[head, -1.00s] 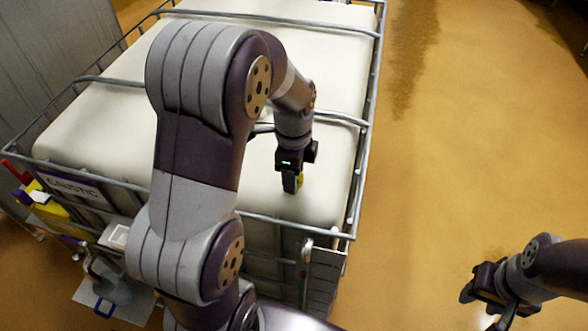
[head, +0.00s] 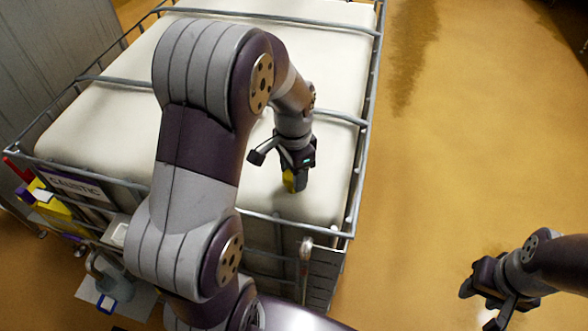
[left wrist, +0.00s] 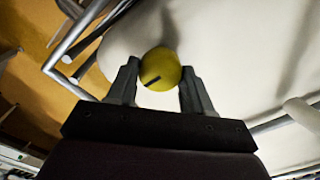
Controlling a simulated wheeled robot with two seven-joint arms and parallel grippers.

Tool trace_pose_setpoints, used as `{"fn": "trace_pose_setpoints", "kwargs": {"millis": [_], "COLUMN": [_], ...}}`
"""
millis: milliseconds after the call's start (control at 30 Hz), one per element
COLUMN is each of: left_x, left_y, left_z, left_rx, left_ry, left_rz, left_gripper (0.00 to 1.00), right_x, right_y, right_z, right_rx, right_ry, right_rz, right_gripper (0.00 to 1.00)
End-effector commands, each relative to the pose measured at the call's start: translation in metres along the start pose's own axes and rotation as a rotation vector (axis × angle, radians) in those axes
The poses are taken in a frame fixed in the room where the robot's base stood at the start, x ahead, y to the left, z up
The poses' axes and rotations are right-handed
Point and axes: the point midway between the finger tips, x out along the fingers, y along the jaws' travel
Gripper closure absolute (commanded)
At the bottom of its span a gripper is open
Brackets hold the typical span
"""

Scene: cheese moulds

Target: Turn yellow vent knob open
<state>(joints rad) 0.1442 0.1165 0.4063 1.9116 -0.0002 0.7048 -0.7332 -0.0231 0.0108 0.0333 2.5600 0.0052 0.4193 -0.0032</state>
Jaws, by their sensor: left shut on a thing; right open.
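The yellow vent knob (left wrist: 160,69) is round with a dark line on its face, and stands on the white top of the caged tank. In the left wrist view it sits between the two fingers of my left gripper (left wrist: 161,86), which is shut on it. In the head view my left gripper (head: 295,184) points down at the tank top, and only a yellow sliver of the knob (head: 289,181) shows beside the fingers. My right gripper (head: 487,305) is open and empty over the floor at the lower right.
The white tank (head: 100,115) has a grey tube cage (head: 345,120) around and across its top. A "CAUSTIC" label (head: 77,188) hangs at its front left. A jug (head: 112,280) stands at the lower left. The tan floor (head: 470,130) at the right is clear.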

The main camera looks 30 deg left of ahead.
Motion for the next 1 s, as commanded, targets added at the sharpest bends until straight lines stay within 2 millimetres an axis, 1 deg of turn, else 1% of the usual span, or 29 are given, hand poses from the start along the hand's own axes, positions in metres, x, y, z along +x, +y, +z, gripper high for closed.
{"fn": "trace_pose_setpoints", "kwargs": {"millis": [33,300,667,700,733,767,1000], "left_x": [0.0039,0.0041,0.0039,0.0039,0.0037,0.0035,0.0017], "left_y": [0.0027,0.0027,0.0027,0.0026,0.0025,0.0023,0.0012], "left_z": [0.003,0.0029,0.0028,0.0027,0.0026,0.0024,0.0012], "left_rx": [-0.013,-0.055,-0.057,-0.057,-0.056,-0.056,-0.055], "left_ry": [-0.011,-0.011,-0.011,-0.011,-0.01,-0.009,-0.005], "left_rz": [0.01,0.01,0.01,0.01,0.009,0.008,0.004], "left_gripper": [0.8,0.8,0.8,0.4,0.3,0.24,0.24], "right_x": [0.0003,-0.0001,-0.0001,-0.0002,-0.0002,-0.0002,-0.0005], "right_y": [0.0,0.0,0.0,0.0,0.0,0.0,0.0], "right_z": [0.0001,0.0,0.0,0.0,0.0,0.0,-0.0001], "right_rx": [0.0,0.0,0.0,0.0,0.0,0.0,0.0], "right_ry": [0.0,0.0,0.0,0.0,0.0,0.0,0.0], "right_rz": [0.0,0.0,0.0,0.0,0.0,0.0,0.0], "right_gripper": [0.57,0.57,0.57,0.57,0.57,0.57,0.57]}}
